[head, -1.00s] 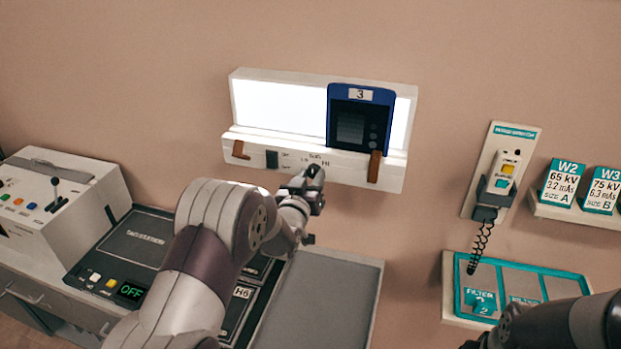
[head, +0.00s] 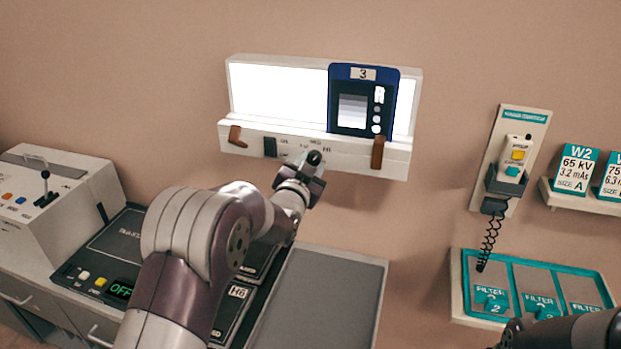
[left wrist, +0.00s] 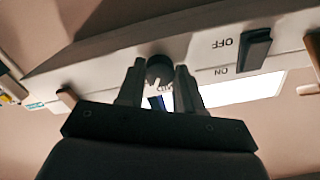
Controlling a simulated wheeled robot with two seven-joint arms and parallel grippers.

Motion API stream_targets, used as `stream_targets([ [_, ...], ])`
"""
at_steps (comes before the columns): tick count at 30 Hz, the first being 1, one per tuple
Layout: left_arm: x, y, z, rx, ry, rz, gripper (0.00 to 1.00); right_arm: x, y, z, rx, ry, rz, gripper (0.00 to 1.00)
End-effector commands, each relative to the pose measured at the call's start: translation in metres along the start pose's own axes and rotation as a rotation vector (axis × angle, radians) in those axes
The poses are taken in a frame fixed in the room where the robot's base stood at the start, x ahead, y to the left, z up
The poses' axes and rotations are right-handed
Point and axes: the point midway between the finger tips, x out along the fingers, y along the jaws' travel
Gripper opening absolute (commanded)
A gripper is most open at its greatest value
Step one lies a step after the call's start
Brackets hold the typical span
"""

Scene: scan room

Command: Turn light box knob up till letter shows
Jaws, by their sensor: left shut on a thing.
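The light box (head: 265,92) hangs on the wall with its white panel brightly lit. A blue-framed film (head: 364,73) marked 3 covers its right part and shows a stepped grey patch, pale round spots and a small white mark at upper right that I cannot read clearly. My left gripper (head: 312,165) is at the lower front ledge of the box. In the left wrist view the dark round knob (left wrist: 160,70) sits between the two fingers, which are shut on it. In the head view the gripper hides most of the knob. My right gripper is out of view.
A dark ON/OFF switch (head: 270,147) is left of the knob, and brown clips (head: 377,152) stand on the ledge. A handset (head: 511,160) and filter tray (head: 458,290) are at right. A console (head: 120,290) reading OFF is below left.

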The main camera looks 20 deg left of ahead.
Motion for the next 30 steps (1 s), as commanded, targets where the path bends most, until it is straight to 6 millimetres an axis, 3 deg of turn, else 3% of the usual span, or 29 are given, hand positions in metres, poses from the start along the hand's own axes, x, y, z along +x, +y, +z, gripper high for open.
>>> stream_targets([
  [1, 0.0, 0.002, 0.005, 0.041, 0.003, -0.001, 0.05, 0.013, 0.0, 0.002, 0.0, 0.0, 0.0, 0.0],
  [3, 0.0, 0.002, 0.005, 0.103, 0.003, -0.002, 0.05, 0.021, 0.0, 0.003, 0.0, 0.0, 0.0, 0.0],
  [12, 0.0, 0.001, 0.003, 0.321, 0.001, -0.001, 0.05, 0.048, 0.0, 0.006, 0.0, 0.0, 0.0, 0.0],
  [30, 0.0, -0.001, 0.0, 0.473, -0.001, 0.001, 0.05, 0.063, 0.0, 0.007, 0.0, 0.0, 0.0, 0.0],
])
